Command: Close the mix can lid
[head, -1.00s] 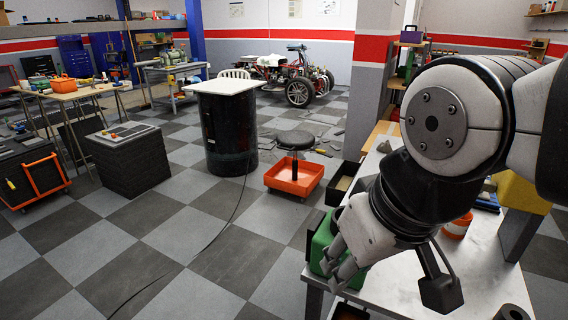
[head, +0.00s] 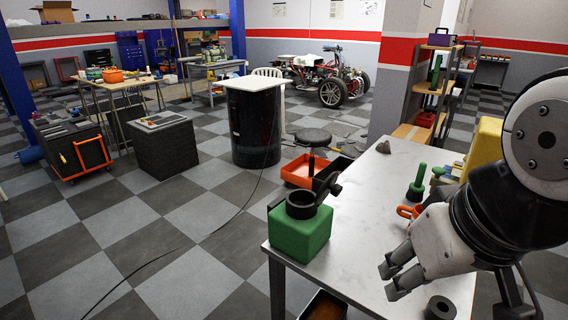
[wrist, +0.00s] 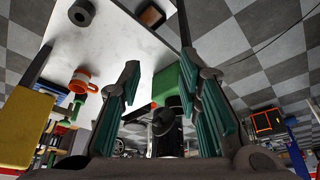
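The green mix can (head: 298,240) stands upright near the left edge of the metal table (head: 375,190). It has a round black collar (head: 301,207) on top. A dark lid-like part (head: 329,190) sticks up at the collar's right side, so the lid looks open. My gripper (head: 391,278) is to the right of the can, apart from it and above the table. In the wrist view my gripper (wrist: 158,85) has its teal-padded fingers wide apart with nothing held. The green can (wrist: 166,88) shows beyond them, partly hidden by a finger.
A yellow box (head: 484,147) is at the right. The table between can and gripper is clear.

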